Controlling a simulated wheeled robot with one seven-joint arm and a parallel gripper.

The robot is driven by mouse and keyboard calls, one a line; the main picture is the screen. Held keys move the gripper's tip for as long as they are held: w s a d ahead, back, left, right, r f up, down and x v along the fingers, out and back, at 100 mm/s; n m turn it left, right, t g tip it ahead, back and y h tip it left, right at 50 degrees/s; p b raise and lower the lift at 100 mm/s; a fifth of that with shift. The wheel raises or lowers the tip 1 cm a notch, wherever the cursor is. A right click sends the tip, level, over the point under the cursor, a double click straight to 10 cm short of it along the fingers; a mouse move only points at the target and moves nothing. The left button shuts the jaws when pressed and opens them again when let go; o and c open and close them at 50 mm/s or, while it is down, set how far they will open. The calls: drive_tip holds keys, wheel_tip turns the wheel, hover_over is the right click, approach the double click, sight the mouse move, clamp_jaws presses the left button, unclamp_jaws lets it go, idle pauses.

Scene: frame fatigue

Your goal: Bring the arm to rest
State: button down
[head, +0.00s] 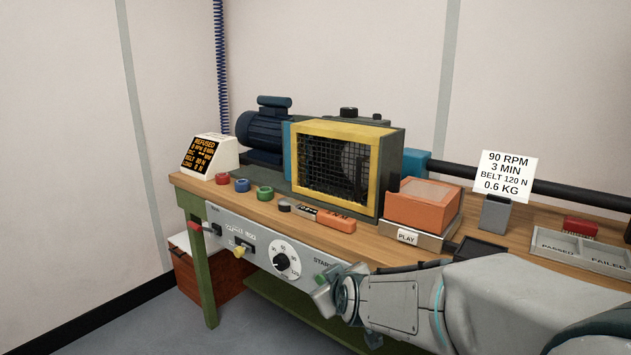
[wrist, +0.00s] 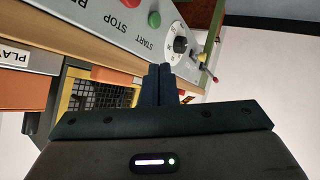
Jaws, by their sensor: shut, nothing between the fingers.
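My arm reaches in from the lower right in the head view, and its end is in front of the bench's control panel (head: 255,245), near the START label. In the wrist view my gripper (wrist: 160,72) has its two dark fingers together with nothing between them. The panel shows behind them, with the green START button (wrist: 154,20) and the white dial (wrist: 181,43). The dial (head: 284,259) also shows in the head view. My forearm hides part of the bench's right front. I cannot tell whether the fingers touch anything.
A yellow-framed mesh guard (head: 335,165) stands on the bench beside a blue motor (head: 262,130). A display (head: 208,155) reads REFUSED. An orange box (head: 423,203), a card (head: 506,175) and PASSED/FAILED trays (head: 583,250) stand at right.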

drive_tip(key=s+d+r+m+g+h+p, duration=0.1)
drive_tip(key=s+d+r+m+g+p, duration=0.2)
drive_tip(key=s+r+p, duration=0.6)
drive_tip(key=s+d+r+m+g+h+p, duration=0.1)
drive_tip(key=s+d+r+m+g+p, duration=0.3)
drive_tip(key=s+d+r+p, duration=0.4)
drive_tip(key=s+g+p, duration=0.1)
drive_tip(key=s+p, duration=0.2)
drive_tip(key=s, duration=0.3)
drive_tip(key=shift+s+d+r+m+g+h, duration=0.2)
drive_tip(key=shift+r+m+g+h, duration=0.1)
drive_tip(key=shift+r, duration=0.1)
